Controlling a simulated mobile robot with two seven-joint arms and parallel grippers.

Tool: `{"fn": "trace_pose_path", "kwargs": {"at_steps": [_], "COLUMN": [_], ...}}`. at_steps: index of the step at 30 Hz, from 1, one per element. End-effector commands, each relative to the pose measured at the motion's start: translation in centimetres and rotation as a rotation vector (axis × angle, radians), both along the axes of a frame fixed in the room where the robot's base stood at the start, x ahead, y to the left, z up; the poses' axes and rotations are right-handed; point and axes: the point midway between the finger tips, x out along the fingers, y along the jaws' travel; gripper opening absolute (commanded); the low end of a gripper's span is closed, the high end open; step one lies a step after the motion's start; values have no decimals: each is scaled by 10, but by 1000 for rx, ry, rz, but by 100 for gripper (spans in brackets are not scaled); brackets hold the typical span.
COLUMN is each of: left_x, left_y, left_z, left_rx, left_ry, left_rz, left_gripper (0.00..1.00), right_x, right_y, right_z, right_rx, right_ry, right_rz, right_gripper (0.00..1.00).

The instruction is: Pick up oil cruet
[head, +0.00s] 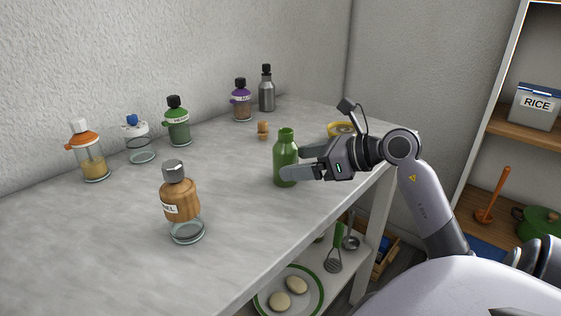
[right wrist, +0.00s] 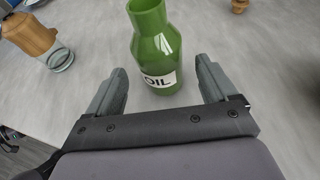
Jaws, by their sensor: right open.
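The oil cruet (head: 286,158) is a green glass bottle standing upright on the grey worktop. In the right wrist view the cruet (right wrist: 157,50) carries a white label reading OIL. My right gripper (head: 292,163) is open at the cruet. In the right wrist view its two fingers (right wrist: 160,88) lie on either side of the cruet's lower part, with a visible gap to each finger. The cruet stands a little ahead of the palm. My left gripper is in neither view.
Jars (head: 177,121) and shakers line the wall side of the worktop (head: 110,260). A wooden-bodied bottle (head: 180,195) stands nearer, left of the cruet. A small wooden stopper (head: 263,130) and yellow item (head: 341,129) lie behind. The worktop's front edge is close to my right arm.

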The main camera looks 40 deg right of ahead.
Motion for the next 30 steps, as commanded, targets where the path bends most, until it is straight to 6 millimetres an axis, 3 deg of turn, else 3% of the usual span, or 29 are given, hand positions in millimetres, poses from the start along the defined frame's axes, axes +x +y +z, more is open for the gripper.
{"fn": "trace_pose_path", "kwargs": {"at_steps": [12, 22, 27, 28, 30], "left_x": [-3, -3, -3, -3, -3], "left_y": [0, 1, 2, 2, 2], "left_z": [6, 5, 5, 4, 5], "left_rx": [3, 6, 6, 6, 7], "left_ry": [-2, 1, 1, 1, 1], "left_rz": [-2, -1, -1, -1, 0], "left_gripper": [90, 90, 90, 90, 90], "right_x": [45, 51, 51, 51, 51], "right_y": [17, 20, 20, 20, 20], "right_z": [-13, -17, -16, -16, -16], "right_rx": [6, 2, 2, 2, 1], "right_ry": [-1, -1, -1, -1, -3], "right_rz": [1, 1, 1, 1, 0], "right_gripper": [85, 85, 30, 25, 25]}}
